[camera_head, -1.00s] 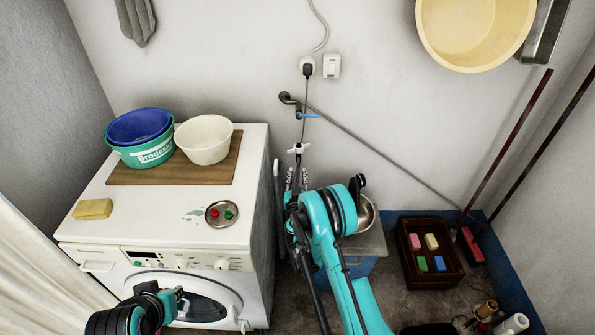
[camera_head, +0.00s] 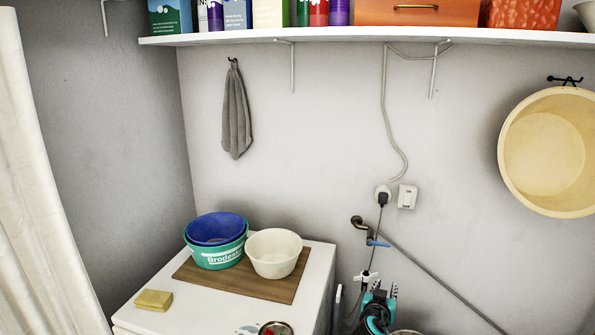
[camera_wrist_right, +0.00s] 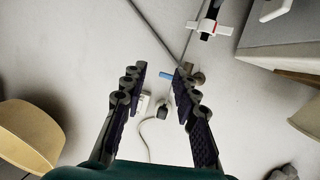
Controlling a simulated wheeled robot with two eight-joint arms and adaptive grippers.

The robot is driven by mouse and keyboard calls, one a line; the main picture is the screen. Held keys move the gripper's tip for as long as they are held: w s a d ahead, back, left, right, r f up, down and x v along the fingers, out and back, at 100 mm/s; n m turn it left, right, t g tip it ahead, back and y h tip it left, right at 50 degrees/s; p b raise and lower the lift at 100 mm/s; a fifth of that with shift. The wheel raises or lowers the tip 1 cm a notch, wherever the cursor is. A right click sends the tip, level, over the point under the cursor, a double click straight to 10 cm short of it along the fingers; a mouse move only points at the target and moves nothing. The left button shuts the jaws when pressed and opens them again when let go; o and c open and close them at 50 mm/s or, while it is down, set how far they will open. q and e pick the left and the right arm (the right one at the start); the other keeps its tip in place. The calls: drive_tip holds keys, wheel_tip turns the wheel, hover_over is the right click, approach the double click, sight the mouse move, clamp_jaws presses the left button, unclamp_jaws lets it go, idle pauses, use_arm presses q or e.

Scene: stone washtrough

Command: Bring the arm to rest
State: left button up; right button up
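My right gripper (camera_head: 378,293) shows at the bottom edge of the head view, in front of the wall below the tap (camera_head: 364,227), with part of its teal arm. In the right wrist view my right gripper (camera_wrist_right: 158,70) has its two dark fingers apart with nothing between them. Behind the fingers are the wall, the socket and the cable. My left gripper is outside the head view.
A washing machine (camera_head: 318,290) carries a board (camera_head: 200,277), a blue basin (camera_head: 216,228) in a green one, a white bowl (camera_head: 274,253) and a yellow sponge (camera_head: 153,300). A loaded shelf (camera_head: 330,37) runs above. A cream basin (camera_head: 543,150) hangs at right.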

drive_tip(key=s+a+r+n+g+y, duration=0.1)
drive_tip(key=s+r+g, duration=0.1)
drive_tip(key=s, duration=0.7)
drive_tip(key=s+r+g+y, duration=0.1)
drive_tip(key=s+r+g, duration=0.1)
drive_tip(key=s, duration=0.6)
drive_tip(key=s+a+f+n+g+y, duration=0.1)
drive_tip(key=s+a+f+y, duration=0.1)
drive_tip(key=s, duration=0.7)
drive_tip(key=s+a+f+n+g+y, duration=0.1)
drive_tip(key=s+a+f+n+y, duration=0.1)
drive_tip(key=s+a, duration=0.3)
drive_tip(key=s, duration=0.4)
drive_tip(key=shift+s+a+f, duration=0.15)
drive_tip(key=shift+s+a, duration=0.05)
drive_tip(key=shift+a, duration=0.1)
